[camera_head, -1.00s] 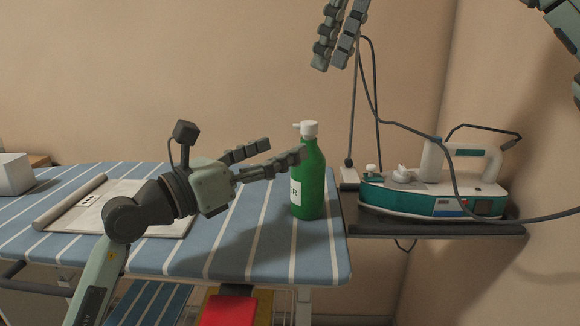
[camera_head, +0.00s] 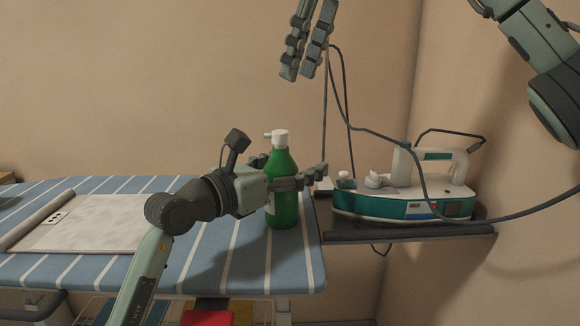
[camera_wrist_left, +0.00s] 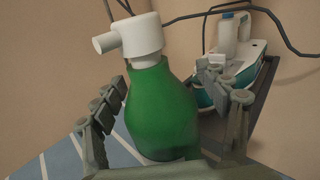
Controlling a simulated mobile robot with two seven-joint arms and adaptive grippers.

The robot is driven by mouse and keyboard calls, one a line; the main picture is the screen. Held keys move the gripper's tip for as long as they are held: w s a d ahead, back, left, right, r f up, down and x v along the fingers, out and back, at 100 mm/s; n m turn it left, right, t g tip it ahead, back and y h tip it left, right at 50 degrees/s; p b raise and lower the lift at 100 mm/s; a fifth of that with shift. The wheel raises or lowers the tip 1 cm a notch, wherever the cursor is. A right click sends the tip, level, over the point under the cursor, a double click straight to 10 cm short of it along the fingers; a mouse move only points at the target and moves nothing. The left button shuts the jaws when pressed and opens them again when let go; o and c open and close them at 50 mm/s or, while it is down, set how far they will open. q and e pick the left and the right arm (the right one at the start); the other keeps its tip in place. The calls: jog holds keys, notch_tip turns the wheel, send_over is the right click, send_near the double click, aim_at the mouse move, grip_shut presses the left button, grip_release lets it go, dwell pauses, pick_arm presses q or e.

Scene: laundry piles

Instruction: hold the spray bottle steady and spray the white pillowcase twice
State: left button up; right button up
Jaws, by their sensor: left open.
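The green spray bottle (camera_head: 283,208) with a white nozzle head stands upright near the right end of the striped ironing board. My left gripper (camera_head: 290,167) is open with its fingers on either side of the bottle's upper body. In the left wrist view the bottle (camera_wrist_left: 163,115) is between the spread fingers, and its nozzle points left. I cannot tell whether the fingers touch it. A white cloth, apparently the pillowcase (camera_head: 98,228), lies flat on the board at the left, with a rolled left edge. My right gripper (camera_head: 298,74) hangs high above the bottle, fingers pointing down, apparently empty.
The striped ironing board (camera_head: 240,265) has bare room between cloth and bottle. A white and teal steam iron station (camera_head: 400,205) sits on a dark shelf (camera_head: 410,236) at the right. Its cable (camera_head: 345,118) loops up behind my right gripper. A red item (camera_head: 207,318) is below.

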pick_arm(q)
jog(key=shift+c, duration=0.5)
jog(key=c, duration=1.4)
jog(key=shift+c, duration=0.3)
pick_arm(e)
grip_shut()
